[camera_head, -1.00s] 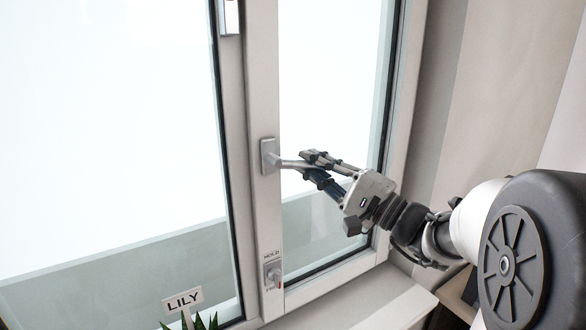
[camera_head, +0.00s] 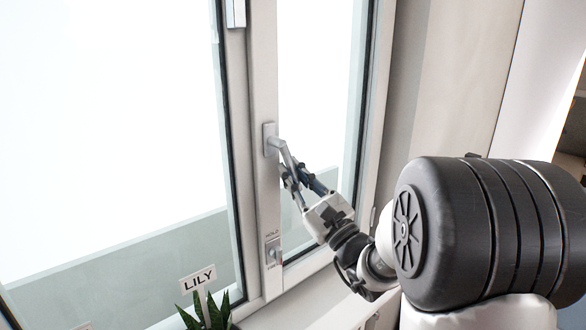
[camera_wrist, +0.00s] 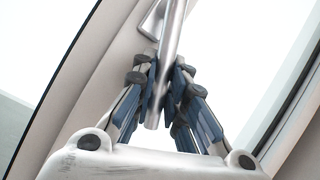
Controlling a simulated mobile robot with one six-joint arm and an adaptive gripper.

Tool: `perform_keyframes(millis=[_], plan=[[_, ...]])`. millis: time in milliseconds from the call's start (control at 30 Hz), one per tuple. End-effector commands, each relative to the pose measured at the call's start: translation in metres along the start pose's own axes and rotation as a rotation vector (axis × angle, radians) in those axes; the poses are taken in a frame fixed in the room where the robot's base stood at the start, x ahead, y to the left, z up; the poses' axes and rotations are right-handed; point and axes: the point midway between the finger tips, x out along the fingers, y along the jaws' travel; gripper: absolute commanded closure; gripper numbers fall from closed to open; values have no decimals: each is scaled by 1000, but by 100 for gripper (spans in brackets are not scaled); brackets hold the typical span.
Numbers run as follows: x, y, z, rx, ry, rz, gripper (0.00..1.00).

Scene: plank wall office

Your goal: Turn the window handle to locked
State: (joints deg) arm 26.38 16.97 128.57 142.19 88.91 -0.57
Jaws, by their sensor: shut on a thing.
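The window handle (camera_head: 284,152) is a grey metal lever on a plate fixed to the window frame. Its lever slants down and to the right from the pivot. My gripper (camera_head: 296,180) is shut on the lever's lower part. In the wrist view the lever (camera_wrist: 171,45) runs down between the blue and grey fingers of my gripper (camera_wrist: 163,85), with its free end showing between them.
A small latch (camera_head: 272,252) marked HOLD sits lower on the window frame (camera_head: 262,80). A potted plant (camera_head: 208,312) with a LILY sign (camera_head: 198,279) stands at the bottom. Another fitting (camera_head: 235,12) is at the top. Free space lies before the glass.

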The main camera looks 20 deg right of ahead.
Motion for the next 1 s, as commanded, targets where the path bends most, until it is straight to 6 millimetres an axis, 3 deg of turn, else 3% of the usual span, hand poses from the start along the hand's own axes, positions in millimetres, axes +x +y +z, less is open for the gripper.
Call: perform_keyframes(millis=[400, 1000], plan=[[-2, 16, 3, 267, 58, -109, 100], [-3, 21, 4, 358, 77, -152, 100]])
